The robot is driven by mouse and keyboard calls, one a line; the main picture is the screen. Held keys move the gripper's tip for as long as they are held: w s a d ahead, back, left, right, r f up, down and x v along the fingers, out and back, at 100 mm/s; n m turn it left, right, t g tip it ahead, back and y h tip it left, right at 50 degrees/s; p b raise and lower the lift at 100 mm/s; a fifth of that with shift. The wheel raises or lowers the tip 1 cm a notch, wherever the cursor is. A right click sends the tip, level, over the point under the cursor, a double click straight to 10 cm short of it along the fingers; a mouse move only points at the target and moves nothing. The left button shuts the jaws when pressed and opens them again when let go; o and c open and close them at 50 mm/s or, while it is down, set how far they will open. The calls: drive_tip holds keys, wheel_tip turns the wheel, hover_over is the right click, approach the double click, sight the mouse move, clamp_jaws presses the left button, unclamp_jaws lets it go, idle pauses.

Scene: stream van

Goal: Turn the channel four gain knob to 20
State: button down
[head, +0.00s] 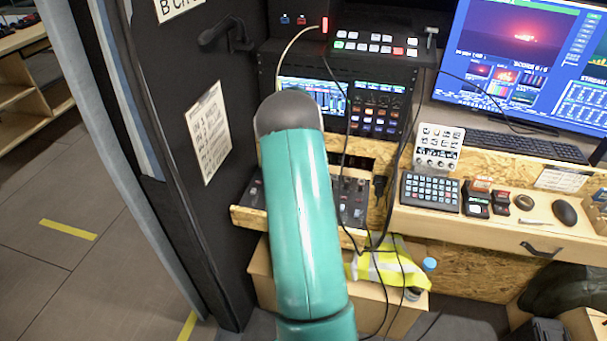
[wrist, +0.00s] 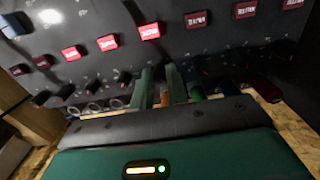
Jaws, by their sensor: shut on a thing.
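A dark panel (wrist: 215,58) with red lit buttons and a row of small black knobs fills the upper wrist view. My gripper (wrist: 159,74) is at this panel, its two teal fingers close together. It is shut on a knob in that row, largely hidden by the fingers. The channel number and scale on the panel are too small and blurred to read, so I cannot tell what the knob is set to. A free black knob (wrist: 124,78) shows just left of the fingers. In the head view my teal arm hides the gripper and the knob it holds.
A monitor (head: 525,60), a keyboard (head: 520,146) and a mouse (head: 565,212) are on the desk at right. Black cables hang beside my arm. A dark door (head: 185,130) with a paper sheet stands close on the left. A yellow vest (head: 385,265) lies below.

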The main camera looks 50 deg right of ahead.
drive_tip(key=c, duration=1.4)
unclamp_jaws()
wheel_tip(320, 180, up, 14)
